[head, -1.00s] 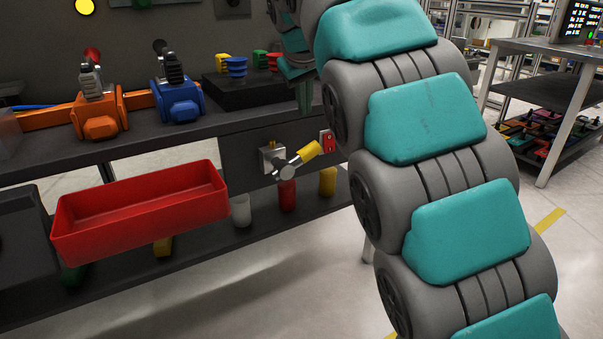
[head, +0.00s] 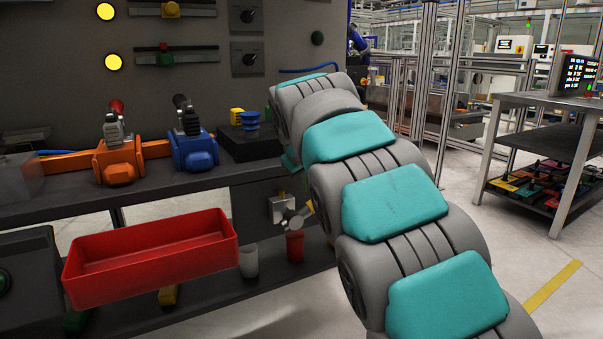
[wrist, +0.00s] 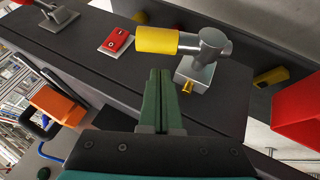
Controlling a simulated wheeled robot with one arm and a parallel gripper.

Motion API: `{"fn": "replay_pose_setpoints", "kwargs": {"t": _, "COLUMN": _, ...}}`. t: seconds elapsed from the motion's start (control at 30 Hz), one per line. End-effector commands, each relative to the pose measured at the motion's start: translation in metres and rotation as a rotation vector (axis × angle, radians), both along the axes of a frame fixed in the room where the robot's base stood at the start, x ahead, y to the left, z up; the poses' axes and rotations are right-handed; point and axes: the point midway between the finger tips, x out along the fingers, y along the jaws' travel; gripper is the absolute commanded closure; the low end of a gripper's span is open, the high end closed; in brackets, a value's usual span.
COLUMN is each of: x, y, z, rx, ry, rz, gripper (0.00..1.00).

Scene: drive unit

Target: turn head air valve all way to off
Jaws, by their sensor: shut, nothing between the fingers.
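The valve is a metal body (wrist: 194,76) with a round hub and a thick yellow handle (wrist: 157,40). In the wrist view the handle points left from the hub, toward a red plate (wrist: 117,42) with white marks. In the head view the valve body (head: 284,208) sits on the dark front panel below the bench top, and my arm hides most of the handle. My gripper (wrist: 161,74) has its two green fingers together, with nothing between them. In the wrist view the fingertips appear just below the handle and left of the valve body; I see no clear contact.
A red bin (head: 150,258) hangs in front of the bench, left of the valve. Orange (head: 118,162) and blue (head: 194,150) fixtures stand on the bench top. Cups stand on the lower shelf. Open floor lies to the right.

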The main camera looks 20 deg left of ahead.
Motion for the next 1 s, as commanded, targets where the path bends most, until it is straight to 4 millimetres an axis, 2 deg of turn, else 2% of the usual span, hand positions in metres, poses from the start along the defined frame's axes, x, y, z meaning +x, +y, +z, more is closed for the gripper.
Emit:
{"fn": "replay_pose_setpoints", "kwargs": {"t": 0.3, "x": 0.001, "y": -0.009, "z": -0.018, "rx": -0.001, "ry": 0.001, "rz": 0.000, "gripper": 1.00}}
{"fn": "replay_pose_setpoints", "kwargs": {"t": 0.77, "x": 0.002, "y": -0.010, "z": -0.020, "rx": 0.003, "ry": 0.005, "rz": 0.000, "gripper": 1.00}}
{"fn": "replay_pose_setpoints", "kwargs": {"t": 1.0, "x": 0.012, "y": -0.017, "z": -0.026, "rx": 0.107, "ry": 0.129, "rz": -0.002, "gripper": 1.00}}
